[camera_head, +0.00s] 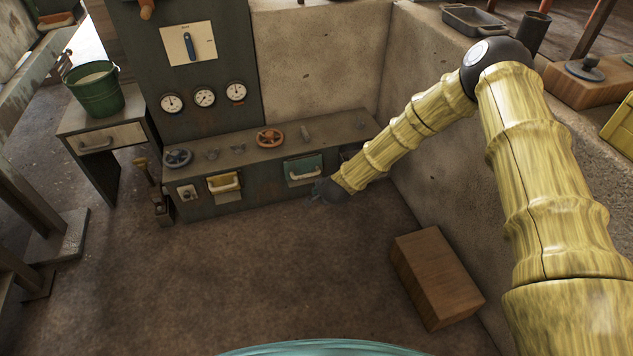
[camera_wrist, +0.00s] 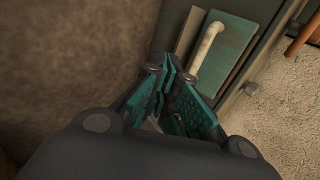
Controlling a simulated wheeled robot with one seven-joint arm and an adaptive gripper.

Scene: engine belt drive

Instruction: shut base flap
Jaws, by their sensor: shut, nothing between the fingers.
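A teal flap (camera_head: 304,168) with a pale bar handle is on the front of the low grey-green base cabinet (camera_head: 250,190), right of its middle. A yellow flap (camera_head: 223,182) with a pale handle is further left on the same front. My gripper (camera_head: 322,192) is at the lower right of the teal flap, low in front of the cabinet. In the wrist view the teal flap (camera_wrist: 228,45) and its handle lie just beyond my fingertips (camera_wrist: 168,70). The fingers are shut and empty. I cannot tell whether they touch the flap, or how far it stands open.
Handwheels (camera_head: 270,138) and small levers sit on the cabinet top, below several gauges (camera_head: 205,97). A wooden box (camera_head: 437,277) lies on the floor near the right wall. A green bucket (camera_head: 94,90) stands on a side table at left. The middle floor is clear.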

